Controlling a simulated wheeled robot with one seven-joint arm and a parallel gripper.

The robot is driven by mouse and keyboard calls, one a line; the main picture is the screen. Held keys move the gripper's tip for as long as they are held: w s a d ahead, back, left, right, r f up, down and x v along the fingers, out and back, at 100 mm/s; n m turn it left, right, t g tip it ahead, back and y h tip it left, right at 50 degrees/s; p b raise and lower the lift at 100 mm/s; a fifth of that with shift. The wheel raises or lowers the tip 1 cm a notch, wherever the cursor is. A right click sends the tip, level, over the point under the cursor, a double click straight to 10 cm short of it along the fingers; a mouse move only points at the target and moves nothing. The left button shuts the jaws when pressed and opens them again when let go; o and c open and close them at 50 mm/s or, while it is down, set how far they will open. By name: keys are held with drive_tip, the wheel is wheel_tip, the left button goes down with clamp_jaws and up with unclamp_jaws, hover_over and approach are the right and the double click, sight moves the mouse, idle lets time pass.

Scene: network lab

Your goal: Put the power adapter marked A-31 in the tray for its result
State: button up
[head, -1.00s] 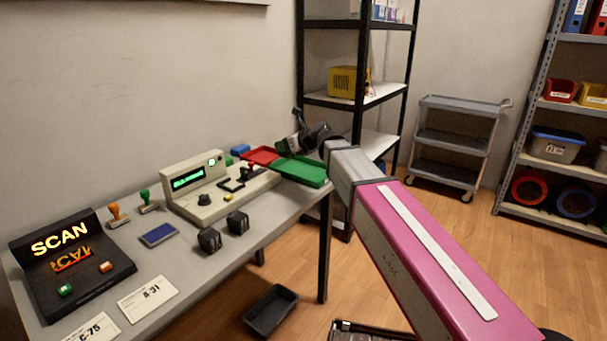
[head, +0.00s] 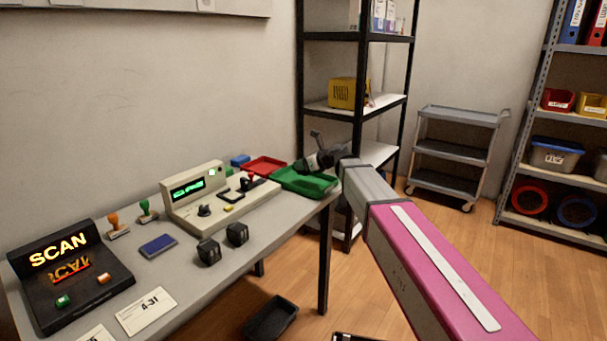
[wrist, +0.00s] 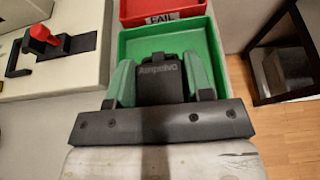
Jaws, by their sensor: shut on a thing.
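My gripper (head: 318,160) is over the green tray (head: 308,187) at the table's far end. In the wrist view my gripper (wrist: 160,75) is shut on a black power adapter (wrist: 161,82), with one finger on each side. Pale lettering shows on the adapter; no A-31 mark is readable on it. The green tray (wrist: 130,42) lies around and beneath it in that view; I cannot tell whether the adapter touches the tray floor.
A tester (head: 195,190) with a lit green display stands behind two black adapters (head: 208,251) (head: 237,234). A card (head: 147,311) reading A-31 lies near the SCAN stand (head: 65,285). Stamps and a blue pad (head: 158,245) lie between. A shelf post (head: 360,90) rises near my gripper.

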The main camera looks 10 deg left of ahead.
sight(304, 172)
drive_tip(key=shift+d+f, duration=0.1)
drive_tip(key=shift+f, duration=1.95)
drive_tip(key=shift+f, duration=0.1)
drive_tip(key=o, duration=1.1)
drive_tip(key=shift+d+r, duration=0.15)
drive_tip(key=shift+r, duration=0.05)
drive_tip(key=v, duration=1.1)
drive_tip(key=shift+s+d, duration=0.15)
drive_tip(key=shift+d, duration=0.15)
